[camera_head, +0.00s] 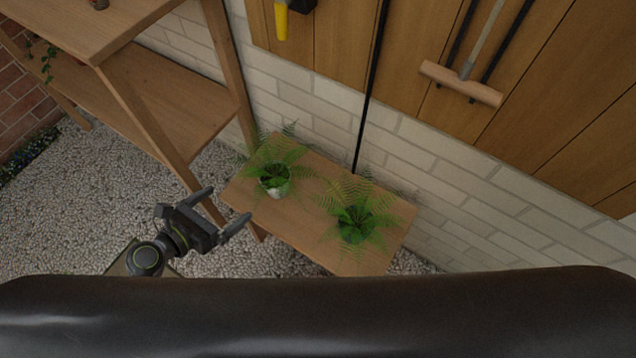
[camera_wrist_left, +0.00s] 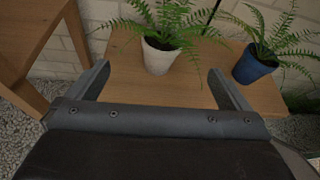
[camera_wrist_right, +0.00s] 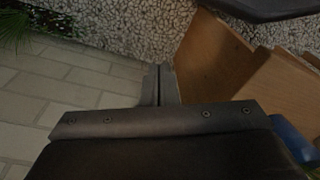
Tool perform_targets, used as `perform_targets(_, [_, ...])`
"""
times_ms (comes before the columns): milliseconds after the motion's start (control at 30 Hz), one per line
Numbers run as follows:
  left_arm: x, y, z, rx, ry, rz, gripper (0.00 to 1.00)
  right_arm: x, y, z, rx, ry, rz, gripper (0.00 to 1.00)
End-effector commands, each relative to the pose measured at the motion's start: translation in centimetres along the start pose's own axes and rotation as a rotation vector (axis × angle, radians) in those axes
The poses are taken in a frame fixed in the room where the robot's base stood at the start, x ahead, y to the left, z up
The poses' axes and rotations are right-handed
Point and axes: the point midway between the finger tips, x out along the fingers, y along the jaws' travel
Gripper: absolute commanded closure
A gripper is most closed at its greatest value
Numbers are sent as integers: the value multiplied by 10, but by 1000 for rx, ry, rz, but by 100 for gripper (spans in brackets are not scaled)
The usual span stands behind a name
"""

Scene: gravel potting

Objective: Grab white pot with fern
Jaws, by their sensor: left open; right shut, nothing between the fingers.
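The white pot (camera_head: 277,190) with a green fern (camera_head: 272,166) stands upright on the left part of a low wooden bench. In the left wrist view the white pot (camera_wrist_left: 159,56) lies beyond and between my open fingers, not touched. My left gripper (camera_head: 229,211) is open and empty, to the left and near side of the white pot; its fingers also show in the left wrist view (camera_wrist_left: 160,80). My right gripper (camera_wrist_right: 160,84) is shut and empty over another part of the place; it does not show in the head view.
A second fern in a blue pot (camera_wrist_left: 251,64) stands right of the white one on the wooden bench (camera_head: 306,224). A wooden shelf (camera_head: 187,110) rises at the left. A brick wall (camera_head: 430,166) closes the back. Cardboard (camera_wrist_right: 219,68) lies near my right gripper.

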Motion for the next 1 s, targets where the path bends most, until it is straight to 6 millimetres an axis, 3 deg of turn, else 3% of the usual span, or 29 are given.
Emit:
perform_targets(167, [8, -3, -1, 107, 21, -13, 0, -4, -2, 0, 0, 3, -6, 100])
perform_targets(700, [112, -4, -4, 106, 22, -13, 0, -15, -7, -10, 1, 67, -38, 100])
perform_targets(1000, [136, -5, -7, 105, 21, -13, 0, -16, -10, -13, 0, 86, -51, 100])
